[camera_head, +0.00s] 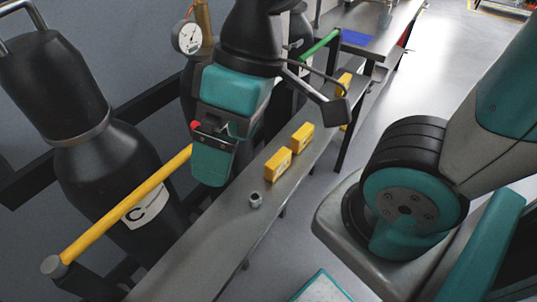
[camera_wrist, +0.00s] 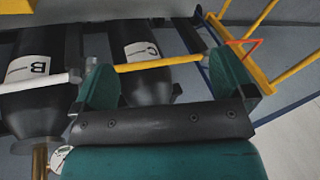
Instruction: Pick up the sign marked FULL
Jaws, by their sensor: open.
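Two small yellow block-like signs stand on the narrow grey shelf (camera_head: 190,262) in the head view: a nearer sign (camera_head: 277,165) and a farther sign (camera_head: 302,137). Another yellow sign (camera_head: 343,84) is farther back, partly behind my arm. Their lettering is too small to read, so I cannot tell which is marked FULL. My gripper (camera_head: 214,147) is to the left of the two nearer signs, apart from them. In the wrist view my gripper (camera_wrist: 163,68) is open, with cylinders beyond its fingers and no sign visible.
A dark cylinder marked C (camera_head: 105,170) stands behind a yellow bar (camera_head: 125,208), also seen in the wrist view (camera_wrist: 148,64). Cylinder B (camera_wrist: 33,75) is behind a white bar (camera_wrist: 35,82). A small metal nut-like part (camera_head: 256,200) sits on the shelf. A gauge (camera_head: 187,37) is behind my arm.

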